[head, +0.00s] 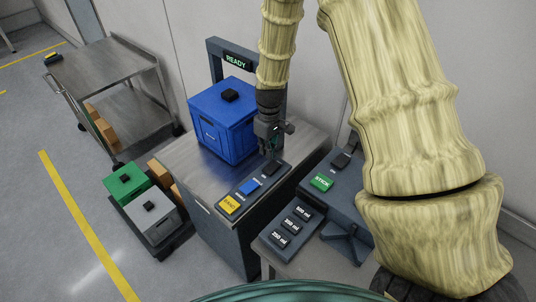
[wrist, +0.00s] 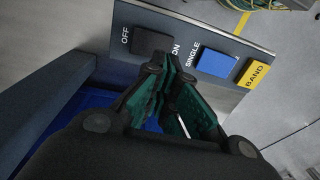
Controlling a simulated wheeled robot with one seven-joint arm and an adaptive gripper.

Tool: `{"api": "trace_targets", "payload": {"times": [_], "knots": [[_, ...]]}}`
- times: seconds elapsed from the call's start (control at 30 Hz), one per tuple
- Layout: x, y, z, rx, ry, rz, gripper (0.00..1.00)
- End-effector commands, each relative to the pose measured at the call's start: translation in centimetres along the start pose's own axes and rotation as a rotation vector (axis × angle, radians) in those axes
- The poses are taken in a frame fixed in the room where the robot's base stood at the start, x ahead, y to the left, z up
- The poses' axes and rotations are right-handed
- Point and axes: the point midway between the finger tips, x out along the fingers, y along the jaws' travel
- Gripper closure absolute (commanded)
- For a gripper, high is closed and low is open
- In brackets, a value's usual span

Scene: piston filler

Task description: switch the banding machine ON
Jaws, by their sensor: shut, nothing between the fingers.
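The banding machine (head: 233,177) is a steel table with a dark arch and a front control panel (wrist: 120,72). A black rocker switch (wrist: 150,43) sits between the OFF and ON labels; it also shows in the head view (head: 271,169). The display (head: 235,61) on the arch glows green and reads READY. My gripper (wrist: 168,75) is shut and empty, its green fingertips just beside the ON end of the rocker and partly hiding that label. In the head view, my gripper (head: 271,151) is over that end of the panel. I cannot tell whether it touches the switch.
A blue SINGLE switch (wrist: 218,63) and yellow BAND button (wrist: 256,74) share the panel. A blue crate (head: 222,118) stands under the arch, close to my gripper. A grey station with a green STICK button (head: 322,182) is to the right. A steel cart (head: 104,75) stands at left.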

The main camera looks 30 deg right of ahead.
Motion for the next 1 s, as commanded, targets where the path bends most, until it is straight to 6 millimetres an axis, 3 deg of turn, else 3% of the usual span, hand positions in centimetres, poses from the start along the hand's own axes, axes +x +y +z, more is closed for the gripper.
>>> {"api": "trace_targets", "payload": {"times": [0.6, 1.0], "knots": [[-6.8, -1.2, -0.1, -0.001, 0.002, 0.001, 1.00], [-8.1, -1.5, 0.0, 0.000, 0.000, 0.000, 1.00]]}}
